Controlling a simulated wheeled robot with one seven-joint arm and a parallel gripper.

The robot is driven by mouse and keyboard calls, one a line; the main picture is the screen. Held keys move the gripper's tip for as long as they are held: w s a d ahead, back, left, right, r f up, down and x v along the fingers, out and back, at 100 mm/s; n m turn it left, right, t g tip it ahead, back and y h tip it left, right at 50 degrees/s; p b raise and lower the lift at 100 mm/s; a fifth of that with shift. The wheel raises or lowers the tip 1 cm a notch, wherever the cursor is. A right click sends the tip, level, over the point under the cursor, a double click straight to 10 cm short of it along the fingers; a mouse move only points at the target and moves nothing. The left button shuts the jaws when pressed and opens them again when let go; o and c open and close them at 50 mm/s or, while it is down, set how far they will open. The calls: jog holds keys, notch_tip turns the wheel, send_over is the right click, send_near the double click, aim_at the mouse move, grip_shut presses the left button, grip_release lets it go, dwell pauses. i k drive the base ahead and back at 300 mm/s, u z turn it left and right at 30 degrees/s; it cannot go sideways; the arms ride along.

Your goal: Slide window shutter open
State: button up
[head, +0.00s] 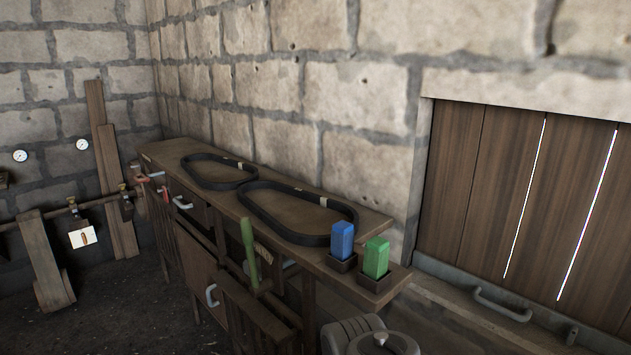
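The window shutter (500,190) fills the opening in the stone wall at the right of the head view. It is made of dark upright wooden planks, with bright light showing through two narrow slits. It covers all of the opening that is in view, and its right side runs out of the picture. A grey metal strip (455,273) runs along its bottom edge. A grey bar handle (503,305) sits low on the shutter side, near that strip. My gripper is not in view.
A wooden workbench (300,262) stands along the wall left of the shutter. Two dark belts (220,184) lie on it. A blue block (342,240) and a green block (376,257) stand in holders at its near end.

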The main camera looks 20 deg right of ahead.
aim_at(482, 159)
jog(key=z, duration=2.15)
jog(key=i, duration=0.45)
jog(key=u, duration=1.8)
